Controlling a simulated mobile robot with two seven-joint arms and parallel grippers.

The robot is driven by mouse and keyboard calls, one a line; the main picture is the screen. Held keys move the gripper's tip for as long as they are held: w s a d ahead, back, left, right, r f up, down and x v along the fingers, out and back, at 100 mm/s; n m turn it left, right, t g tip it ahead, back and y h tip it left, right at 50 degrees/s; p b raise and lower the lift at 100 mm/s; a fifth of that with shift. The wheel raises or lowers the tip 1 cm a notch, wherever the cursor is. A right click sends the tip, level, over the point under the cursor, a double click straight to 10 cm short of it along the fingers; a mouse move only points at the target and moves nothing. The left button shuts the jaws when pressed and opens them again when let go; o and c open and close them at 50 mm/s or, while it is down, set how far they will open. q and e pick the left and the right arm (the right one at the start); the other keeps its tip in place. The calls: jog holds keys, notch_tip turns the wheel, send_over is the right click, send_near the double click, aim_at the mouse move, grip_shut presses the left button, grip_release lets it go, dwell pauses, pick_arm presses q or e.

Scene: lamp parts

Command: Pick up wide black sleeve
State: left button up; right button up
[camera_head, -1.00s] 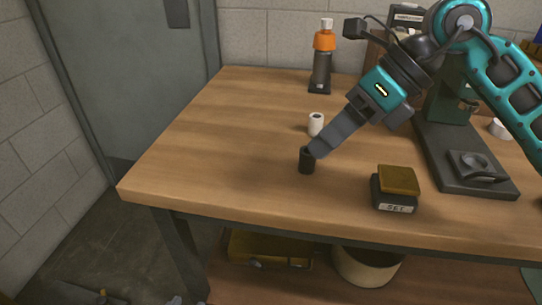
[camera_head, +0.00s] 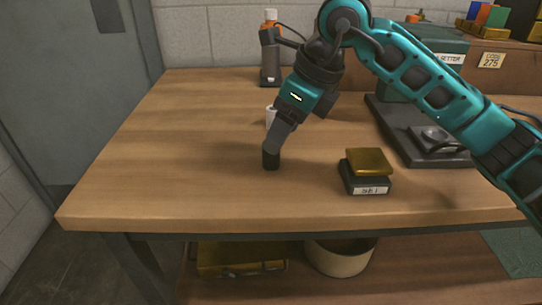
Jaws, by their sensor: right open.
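The black sleeve (camera_head: 271,163) stands upright on the wooden table (camera_head: 180,150), left of the table's middle. My right gripper (camera_head: 271,149) reaches down to it from the upper right. Its open fingers are at the top of the sleeve and hide the upper part; I cannot tell whether they touch it. A white sleeve (camera_head: 270,115) stands behind, partly hidden by my right gripper. My left gripper is not in view.
A black box with a gold top (camera_head: 368,162) and a label sits right of the sleeve. A dark machine base (camera_head: 410,140) is at the right. The table's left side is clear.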

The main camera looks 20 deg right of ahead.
aim_at(270, 162)
jog(key=x, duration=0.2)
jog(key=b+x, duration=0.1)
jog(key=x, duration=0.2)
jog(key=shift+s+a+r, duration=0.1)
jog(key=shift+a, duration=0.25)
jog(key=c, duration=1.1)
jog(key=shift+r, duration=0.1)
